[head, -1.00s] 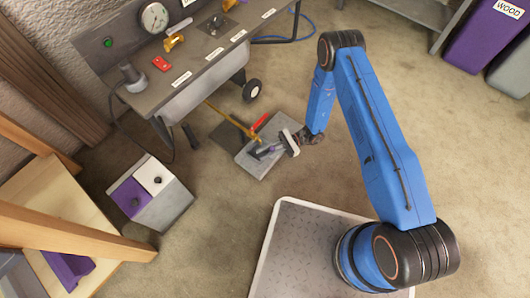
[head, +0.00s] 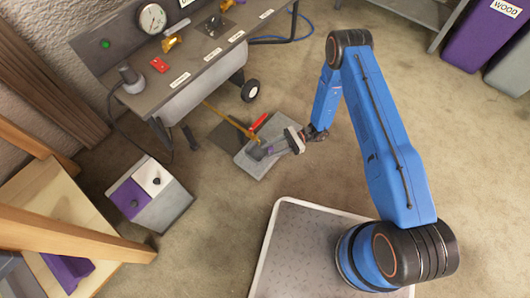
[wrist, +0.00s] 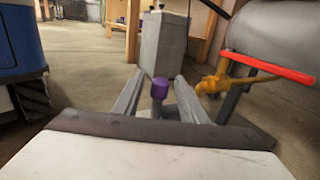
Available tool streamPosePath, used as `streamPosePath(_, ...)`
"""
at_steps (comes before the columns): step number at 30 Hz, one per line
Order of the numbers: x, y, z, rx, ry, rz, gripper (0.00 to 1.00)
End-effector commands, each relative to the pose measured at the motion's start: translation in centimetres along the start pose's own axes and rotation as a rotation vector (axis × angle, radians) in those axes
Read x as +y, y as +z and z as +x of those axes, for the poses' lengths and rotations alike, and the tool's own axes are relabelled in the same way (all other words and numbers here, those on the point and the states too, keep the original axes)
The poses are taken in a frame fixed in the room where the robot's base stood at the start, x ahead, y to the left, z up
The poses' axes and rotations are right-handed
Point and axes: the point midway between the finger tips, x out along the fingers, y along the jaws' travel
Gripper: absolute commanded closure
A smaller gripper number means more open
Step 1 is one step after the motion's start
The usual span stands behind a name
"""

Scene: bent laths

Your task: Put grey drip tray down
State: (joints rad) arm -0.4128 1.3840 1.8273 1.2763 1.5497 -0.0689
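The grey drip tray (head: 248,163) lies flat, seemingly on the floor, beside the machine's front and below its yellow pipe. My gripper (head: 272,149) is low over the tray's right part, reaching in from the right. In the wrist view my gripper's two grey fingers (wrist: 160,90) stand apart, one on each side of a purple knob (wrist: 160,88). A gap shows between the knob and each finger. The tray's surface is mostly hidden behind my gripper in the wrist view.
A grey machine (head: 185,85) with a gauge stands behind the tray. The yellow pipe (head: 228,120) with a red handle (head: 258,122) hangs close to my gripper. A box with a purple and white top (head: 150,195) stands left. Open carpet lies to the right.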

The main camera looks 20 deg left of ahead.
Motion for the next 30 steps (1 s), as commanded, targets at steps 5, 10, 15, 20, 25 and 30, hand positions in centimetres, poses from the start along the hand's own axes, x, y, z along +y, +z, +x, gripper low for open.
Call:
streamPosePath(5, -0.1, 0.0, -3.7, 0.000, -0.003, 0.000, 0.62)
streamPosePath(10, 0.0, 0.0, -6.5, 0.000, -0.003, 0.001, 0.62)
streamPosePath(15, -0.1, 0.0, -8.2, 0.000, -0.001, 0.000, 0.62)
streamPosePath(20, 0.0, 0.0, -8.7, 0.000, 0.000, 0.001, 0.62)
streamPosePath(25, 0.0, 0.0, -8.8, 0.000, 0.000, 0.001, 0.62)
streamPosePath(30, -0.4, 1.7, -9.4, 0.018, 0.012, -0.020, 0.62)
